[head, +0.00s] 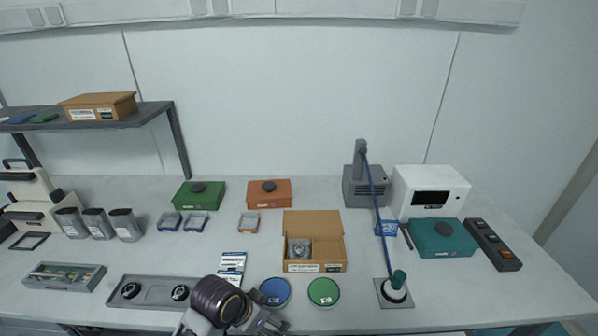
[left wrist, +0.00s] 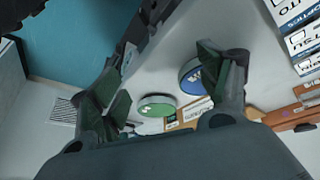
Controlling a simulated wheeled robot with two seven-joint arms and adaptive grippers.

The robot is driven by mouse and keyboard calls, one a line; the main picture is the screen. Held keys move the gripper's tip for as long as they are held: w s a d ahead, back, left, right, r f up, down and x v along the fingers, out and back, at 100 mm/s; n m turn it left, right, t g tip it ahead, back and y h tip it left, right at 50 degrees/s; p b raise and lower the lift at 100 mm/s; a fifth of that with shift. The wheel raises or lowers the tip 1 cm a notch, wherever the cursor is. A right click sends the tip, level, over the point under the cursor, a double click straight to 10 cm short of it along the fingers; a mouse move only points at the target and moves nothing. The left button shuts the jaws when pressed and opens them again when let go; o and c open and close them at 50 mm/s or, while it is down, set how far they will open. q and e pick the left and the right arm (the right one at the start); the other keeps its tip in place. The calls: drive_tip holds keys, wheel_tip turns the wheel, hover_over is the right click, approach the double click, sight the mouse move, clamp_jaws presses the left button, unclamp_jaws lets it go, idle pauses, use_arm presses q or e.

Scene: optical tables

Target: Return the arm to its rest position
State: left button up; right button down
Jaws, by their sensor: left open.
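My left gripper (head: 262,318) shows at the bottom centre of the head view, low by the front edge of the table. In the left wrist view the left gripper (left wrist: 168,85) has its two dark green fingers spread wide with nothing between them. A blue round disc (head: 275,291) lies just beyond it, and a green round disc (head: 323,292) lies to its right. The green disc (left wrist: 157,106) and the blue disc (left wrist: 190,78) also show in the left wrist view, below the gripper. The right gripper is in neither view.
A grey tray (head: 150,302) with black round parts lies left of my arm. White labelled cards (head: 231,266) and an open cardboard box (head: 314,222) lie behind it. A blue-poled stand (head: 393,291) is at the right. The table (head: 170,254) is bare in places.

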use_arm(q)
drive_tip(key=shift+s+a+f+n+y, duration=0.85)
drive_tip(key=shift+s+a+n, duration=0.9)
drive_tip(key=shift+a, duration=1.8)
drive_tip(key=shift+s+a+f+n+y, duration=0.85)
drive_tip(key=shift+s+a, duration=1.6)
drive_tip(key=shift+a, duration=1.05)
wheel_tip(320, 180, down, 32)
drive_tip(key=s+g, duration=0.1)
drive_tip(key=s, duration=0.1)
drive_tip(key=s+a+f, duration=0.2)
drive_tip(key=s+f, duration=0.8)
drive_tip(key=s, duration=0.1)
drive_tip(key=s+a+f+g, duration=0.1)
drive_tip(key=s+a+f, duration=0.1)
drive_tip(key=s+f, duration=0.8)
drive_tip(key=shift+s+f, duration=0.3)
drive_tip(key=shift+s, duration=0.6)
